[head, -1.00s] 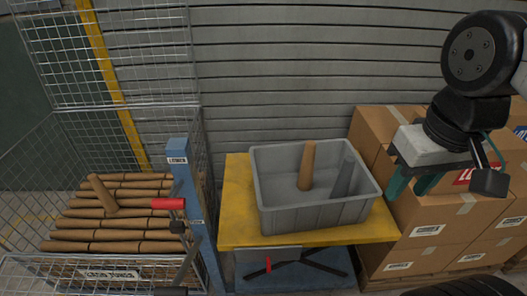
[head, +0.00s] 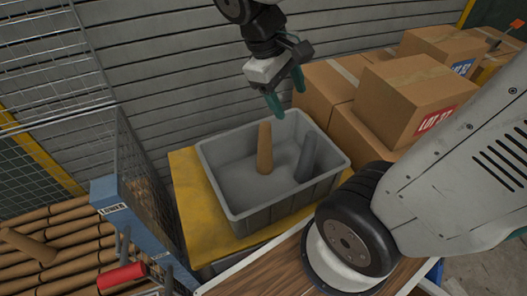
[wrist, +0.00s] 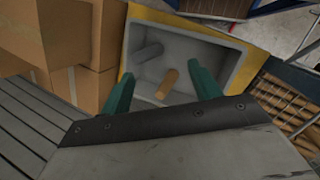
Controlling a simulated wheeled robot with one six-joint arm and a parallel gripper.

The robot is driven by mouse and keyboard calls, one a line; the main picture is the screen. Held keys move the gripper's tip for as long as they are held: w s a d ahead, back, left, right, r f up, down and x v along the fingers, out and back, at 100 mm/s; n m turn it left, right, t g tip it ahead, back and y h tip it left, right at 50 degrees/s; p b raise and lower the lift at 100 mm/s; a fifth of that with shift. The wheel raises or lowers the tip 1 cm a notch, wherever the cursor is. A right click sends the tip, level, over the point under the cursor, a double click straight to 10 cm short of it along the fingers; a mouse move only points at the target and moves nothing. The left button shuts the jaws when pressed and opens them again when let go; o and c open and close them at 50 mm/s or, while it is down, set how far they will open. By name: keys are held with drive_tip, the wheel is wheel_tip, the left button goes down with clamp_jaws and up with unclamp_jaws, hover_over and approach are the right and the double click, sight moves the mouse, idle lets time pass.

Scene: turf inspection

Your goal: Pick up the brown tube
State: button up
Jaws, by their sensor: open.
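The brown tube (head: 265,148) stands nearly upright, slightly tilted, inside the grey bin. It also shows in the wrist view (wrist: 167,82), between and beyond my fingertips. A dark grey tube (head: 306,158) leans to the right of it in the same bin. The grey bin (head: 216,183) sits on a yellow table top (head: 187,190). My gripper (head: 289,97) is open and empty, its green fingers above the bin's back rim and above the brown tube. In the wrist view its two green fingers (wrist: 163,88) are spread apart.
Stacked cardboard boxes (head: 408,92) stand right of and behind the bin. At the left, a wire cage (head: 60,105) and blue post (head: 133,217) stand beside a pile of brown tubes (head: 60,240). A slatted wall is behind.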

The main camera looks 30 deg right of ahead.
drive_tip(key=w+d+f+n+g+h, duration=0.2)
drive_tip(key=w+f+n+h, duration=0.4)
drive_tip(key=w+f, duration=0.45)
drive_tip(key=n+t+h, duration=0.3)
drive_tip(key=n+h, duration=0.1)
drive_tip(key=n, duration=0.3)
approach(270, 128)
drive_tip(key=w+d+f, duration=0.2)
drive_tip(key=d, duration=0.2)
drive_tip(key=x, duration=0.7)
drive_tip(key=shift+s+f, duration=0.3)
drive_tip(key=shift+f, duration=0.15)
drive_tip(key=c, duration=1.3)
